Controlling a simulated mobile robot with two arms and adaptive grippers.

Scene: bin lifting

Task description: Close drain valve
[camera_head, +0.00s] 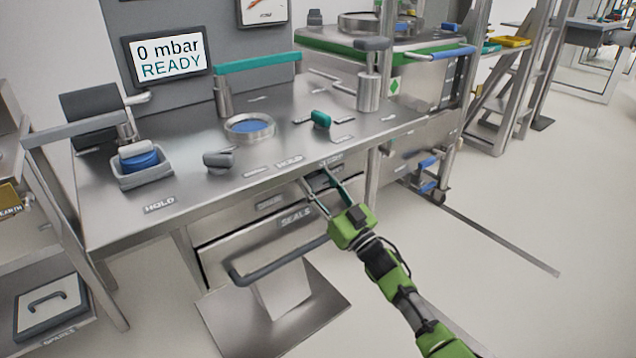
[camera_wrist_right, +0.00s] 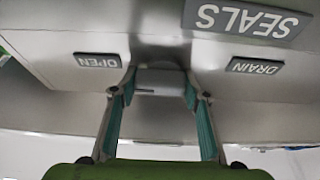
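The drain valve shows in the right wrist view as a grey block-like handle (camera_wrist_right: 160,79) below the bench edge, between an upside-down OPEN label (camera_wrist_right: 97,60) and a DRAIN label (camera_wrist_right: 255,66). My right gripper (camera_head: 319,180), with green body and teal finger pads, reaches under the front edge of the bench in the head view. In the right wrist view its fingertips (camera_wrist_right: 160,86) stand apart, one on each side of the handle. Contact with the handle is not clear. In the head view the handle is mostly hidden by the bench edge and fingers. My left gripper is not in view.
The steel bench (camera_head: 190,185) carries a round blue-centred port (camera_head: 250,127), a green knob (camera_head: 321,119) and a grey knob (camera_head: 218,160). A SEALS drawer (camera_head: 250,240) with a long grey handle (camera_head: 280,262) sits below. A screen (camera_head: 168,56) reads 0 mbar READY.

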